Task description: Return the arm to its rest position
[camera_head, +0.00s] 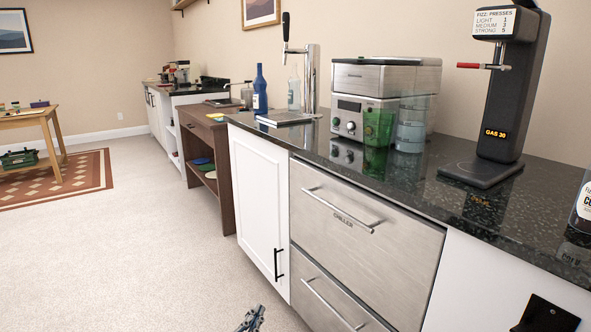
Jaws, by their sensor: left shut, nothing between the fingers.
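My left gripper (252,318) shows at the bottom edge of the head view, low in front of the white cabinet door and the steel drawers. Its fingers are shut with nothing between them. It is apart from the counter and the drawers. Most of my left arm is out of the picture. My right gripper does not show.
A dark speckled counter (452,204) runs along the right. On it are a soda machine (506,100), an ice machine (375,85), a tap (310,75) and a blue bottle (260,90). The chiller drawer (350,240) is shut. Open carpet (130,250) lies left.

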